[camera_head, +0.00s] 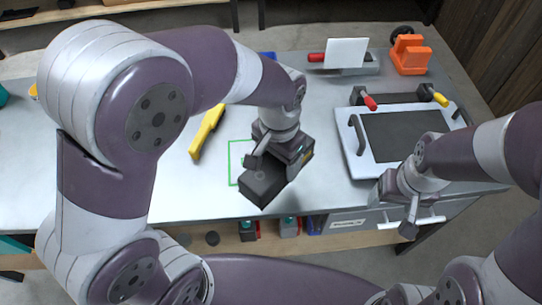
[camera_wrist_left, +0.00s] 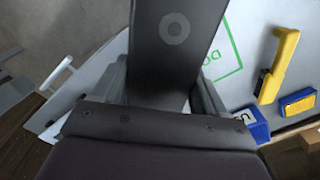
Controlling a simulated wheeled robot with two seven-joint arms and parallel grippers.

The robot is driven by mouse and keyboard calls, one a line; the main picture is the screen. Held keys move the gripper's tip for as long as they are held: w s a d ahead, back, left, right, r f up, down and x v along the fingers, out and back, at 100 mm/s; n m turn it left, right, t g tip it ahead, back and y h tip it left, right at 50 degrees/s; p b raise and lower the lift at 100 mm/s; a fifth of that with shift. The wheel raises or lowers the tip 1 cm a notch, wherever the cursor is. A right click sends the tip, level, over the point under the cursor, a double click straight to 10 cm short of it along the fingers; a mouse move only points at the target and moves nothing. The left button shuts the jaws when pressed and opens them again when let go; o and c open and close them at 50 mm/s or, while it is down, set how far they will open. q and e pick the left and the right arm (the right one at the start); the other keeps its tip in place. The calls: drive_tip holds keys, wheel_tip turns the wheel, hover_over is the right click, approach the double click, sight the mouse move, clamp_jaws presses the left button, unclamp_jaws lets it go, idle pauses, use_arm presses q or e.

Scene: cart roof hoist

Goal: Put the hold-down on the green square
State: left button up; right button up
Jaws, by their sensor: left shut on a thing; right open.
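A dark block (camera_head: 263,186), which I take for the hold-down, is gripped by my left gripper (camera_head: 276,166). In the left wrist view the dark block (camera_wrist_left: 172,45) sits between the two fingers and reaches away from the camera. The green square (camera_head: 230,160) is a thin outline on the grey bench top. The gripper and block cover its right and lower parts. The block appears above the bench, toward the square's lower right; its height is hard to tell. My right gripper (camera_head: 408,212) is open and empty at the bench's front edge on the right.
A yellow-handled tool (camera_head: 206,131) lies left of the square. A white framed panel (camera_head: 360,165) with dark handles and a dark centre takes up the right side. An orange object (camera_head: 410,54) and a white card (camera_head: 346,52) stand at the back. The left bench top is mostly clear.

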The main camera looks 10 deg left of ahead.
use_arm(q)
drive_tip(key=w+a+f, duration=0.2)
drive_tip(key=w, duration=0.1)
drive_tip(key=w+a+f, duration=0.2)
drive_tip(key=w, duration=0.1)
drive_tip(key=w+a+f, duration=0.2)
drive_tip(key=w+f, duration=0.1)
drive_tip(key=shift+w+a+f, duration=0.1)
drive_tip(key=shift+w+a, duration=0.25)
drive_tip(key=shift+a, duration=0.05)
wheel_tip(320, 180, down, 4)
drive_tip(key=shift+s+r+b, duration=0.1)
drive_tip(key=shift+b, duration=0.25)
drive_tip(key=o, duration=1.2)
drive_tip(key=shift+c, duration=0.2)
wheel_tip(320, 180, up, 11)
drive_tip(key=p, duration=0.1)
drive_tip(key=s+a+n, duration=0.2)
drive_tip(key=s+n, duration=0.1)
drive_tip(key=s, duration=0.4)
drive_tip(key=s+a+f+n+t, duration=0.1)
drive_tip(key=s+a+n, duration=0.1)
drive_tip(key=s, duration=0.4)
drive_tip(key=shift+s+a+f+n, duration=0.3)
drive_tip(key=shift+s+a+n, duration=0.1)
drive_tip(key=shift+a, duration=0.45)
